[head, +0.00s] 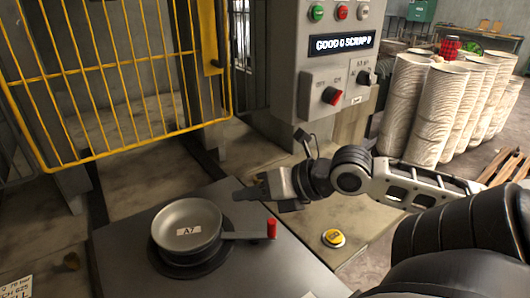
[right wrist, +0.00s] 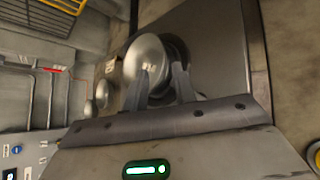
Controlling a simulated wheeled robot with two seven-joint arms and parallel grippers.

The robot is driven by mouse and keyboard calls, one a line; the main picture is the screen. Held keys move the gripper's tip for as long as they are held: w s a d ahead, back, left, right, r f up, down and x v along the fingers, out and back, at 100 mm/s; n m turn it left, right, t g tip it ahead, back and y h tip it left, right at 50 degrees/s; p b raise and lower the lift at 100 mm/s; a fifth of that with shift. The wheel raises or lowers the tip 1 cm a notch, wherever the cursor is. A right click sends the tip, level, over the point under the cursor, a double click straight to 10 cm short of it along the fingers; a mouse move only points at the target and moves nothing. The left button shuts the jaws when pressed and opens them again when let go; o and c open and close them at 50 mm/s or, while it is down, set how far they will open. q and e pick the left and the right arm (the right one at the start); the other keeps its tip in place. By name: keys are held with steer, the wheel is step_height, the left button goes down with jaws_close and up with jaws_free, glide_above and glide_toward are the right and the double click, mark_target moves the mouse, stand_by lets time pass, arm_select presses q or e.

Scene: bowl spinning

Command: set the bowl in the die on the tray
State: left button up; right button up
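The bowl (head: 188,212) is grey metal with a white "A7" label inside. In the head view it sits upright over the dark round die (head: 160,262) on the dark tray (head: 125,240); its base hides how fully it is seated. The right wrist view also shows the bowl (right wrist: 147,55) and part of the die (right wrist: 182,50). My right gripper (head: 246,190) is to the upper right of the bowl, above the tray's far edge. In the right wrist view its fingers (right wrist: 163,72) are apart with nothing clearly held between them. My left gripper is out of view.
A bar with a red knob (head: 272,229) extends right from the die. A yellow button (head: 334,238) is right of the tray.

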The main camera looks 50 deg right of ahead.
steer(key=v, duration=0.3)
stand_by(0.7)
